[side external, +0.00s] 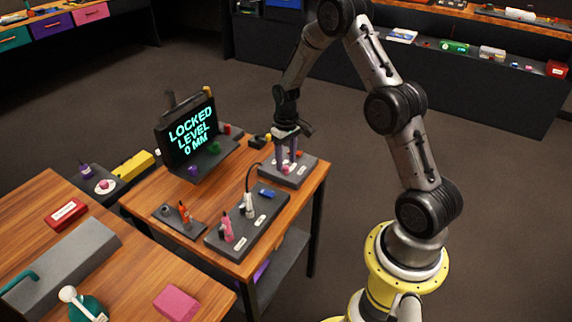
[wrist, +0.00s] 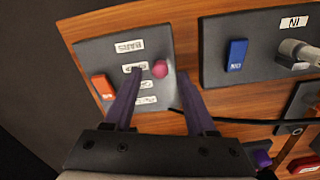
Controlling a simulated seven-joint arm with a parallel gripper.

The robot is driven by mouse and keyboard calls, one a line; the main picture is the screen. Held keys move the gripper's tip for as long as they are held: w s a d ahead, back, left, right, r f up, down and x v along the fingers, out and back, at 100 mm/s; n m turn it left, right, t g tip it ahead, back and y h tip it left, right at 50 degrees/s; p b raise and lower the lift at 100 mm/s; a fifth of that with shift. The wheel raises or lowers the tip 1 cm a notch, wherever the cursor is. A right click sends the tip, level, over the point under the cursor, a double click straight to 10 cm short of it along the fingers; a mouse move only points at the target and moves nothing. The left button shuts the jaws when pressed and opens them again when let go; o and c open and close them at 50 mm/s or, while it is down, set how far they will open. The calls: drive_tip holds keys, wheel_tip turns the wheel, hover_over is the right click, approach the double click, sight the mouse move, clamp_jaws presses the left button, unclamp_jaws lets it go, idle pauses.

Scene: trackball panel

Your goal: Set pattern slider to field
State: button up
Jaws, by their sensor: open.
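A dark grey panel (wrist: 92,48) carries a column of white labels (wrist: 130,48), some partly covered by my left finger; their words are too small to read surely. A round pink knob (wrist: 160,68) sits to the right of the labels and looks like the slider's handle. My gripper (wrist: 159,74) is open, with its two purple fingers pointing down at the panel and the knob between their tips in the picture. I cannot tell whether they touch it. In the side view my gripper (side external: 287,160) is low over the same panel (side external: 304,176).
An orange-red switch (wrist: 103,86) is on the panel's left. A neighbouring panel (wrist: 262,70) holds a blue switch (wrist: 236,54) and a grey plug-like part (wrist: 300,52). A black cable runs between the panels. A screen (side external: 188,126) reads "LOCKED LEVEL 0 MM".

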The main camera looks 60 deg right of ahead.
drive_tip(key=shift+f, duration=1.15)
clamp_jaws()
idle(0.6)
